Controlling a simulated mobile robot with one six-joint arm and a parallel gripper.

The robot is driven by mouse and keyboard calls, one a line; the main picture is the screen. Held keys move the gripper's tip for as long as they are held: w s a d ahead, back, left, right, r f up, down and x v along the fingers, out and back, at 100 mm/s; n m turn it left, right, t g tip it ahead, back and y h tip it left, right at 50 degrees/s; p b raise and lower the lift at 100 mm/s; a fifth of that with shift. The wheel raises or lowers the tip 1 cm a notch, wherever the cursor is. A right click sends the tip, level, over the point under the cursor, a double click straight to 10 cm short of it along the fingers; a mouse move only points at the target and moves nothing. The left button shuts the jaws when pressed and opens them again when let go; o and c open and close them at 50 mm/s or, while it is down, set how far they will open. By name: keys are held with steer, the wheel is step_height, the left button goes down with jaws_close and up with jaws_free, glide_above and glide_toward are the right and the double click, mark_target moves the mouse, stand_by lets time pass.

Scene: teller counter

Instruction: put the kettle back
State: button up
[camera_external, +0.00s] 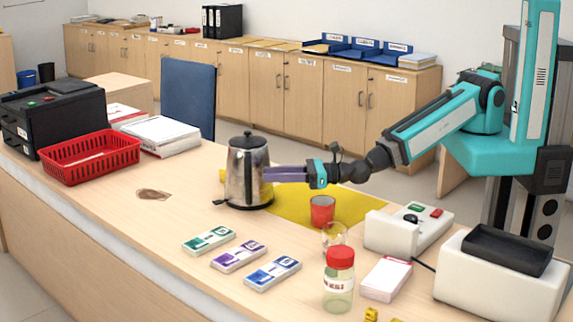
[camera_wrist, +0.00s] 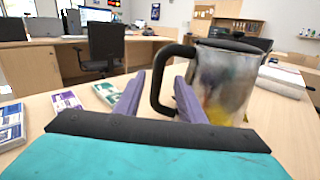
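The kettle (camera_external: 246,178), steel with a black lid and dark base, stands upright on the counter at the left edge of a yellow mat (camera_external: 290,206). In the wrist view the kettle (camera_wrist: 222,85) is at right of centre, its black handle (camera_wrist: 157,90) toward me. My gripper (camera_external: 272,174) reaches in from the right at the kettle's side. In the wrist view my gripper (camera_wrist: 160,92) has its purple fingers apart, with the handle between them. I cannot tell whether either finger touches it. A brown patch (camera_external: 153,195) marks the counter left of the kettle.
A red cup (camera_external: 321,211), a clear glass (camera_external: 334,238) and a red-lidded jar (camera_external: 339,282) stand right of the kettle. Several labelled packs (camera_external: 238,256) lie in front. A red basket (camera_external: 90,160) is at left. The counter around the brown patch is clear.

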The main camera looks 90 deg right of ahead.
steer(key=shift+s+p, duration=0.3)
steer(key=shift+p, duration=0.4)
steer(key=shift+a, duration=0.15)
stand_by(0.4)
